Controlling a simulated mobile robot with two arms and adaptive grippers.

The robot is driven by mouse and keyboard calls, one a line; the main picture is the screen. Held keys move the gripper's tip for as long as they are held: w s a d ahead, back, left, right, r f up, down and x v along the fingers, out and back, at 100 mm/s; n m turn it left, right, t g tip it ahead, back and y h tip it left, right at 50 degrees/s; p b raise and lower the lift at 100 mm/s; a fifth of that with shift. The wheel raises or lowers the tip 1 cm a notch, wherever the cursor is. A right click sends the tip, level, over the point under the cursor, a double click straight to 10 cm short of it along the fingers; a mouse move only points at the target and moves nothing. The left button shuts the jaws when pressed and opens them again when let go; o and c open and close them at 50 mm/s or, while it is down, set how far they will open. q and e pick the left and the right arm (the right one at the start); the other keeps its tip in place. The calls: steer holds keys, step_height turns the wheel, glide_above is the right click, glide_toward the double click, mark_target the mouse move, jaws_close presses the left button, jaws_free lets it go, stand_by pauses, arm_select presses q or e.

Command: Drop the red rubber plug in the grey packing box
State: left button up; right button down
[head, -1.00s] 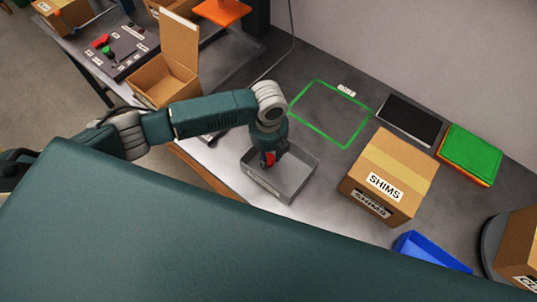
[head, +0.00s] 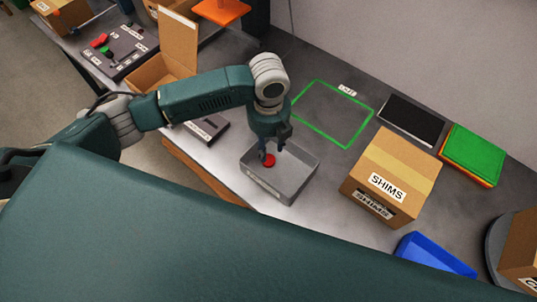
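The grey packing box (head: 300,185) is a shallow open box with a label on its front wall, near the table's front edge. The red rubber plug (head: 269,161) shows as a red disc inside the box, towards its left back part, and seems to lie on its floor. My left gripper (head: 273,146) points down just above the plug, over the box. Its dark fingers look spread apart, with nothing between them; one finger partly overlaps the plug in the picture. My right gripper is not in view.
A cardboard box marked SHIMS (head: 395,175) stands right of the grey box, with a blue tray (head: 435,253) in front. A green outline (head: 345,147) marks clear table behind. An open cardboard box (head: 178,45) and a dark panel (head: 122,52) are at the left.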

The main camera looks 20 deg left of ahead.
arm_select(q)
step_height(320, 180, up, 6)
steer(key=shift+f+b, duration=0.2)
steer(key=shift+b, duration=0.2)
stand_by(0.3)
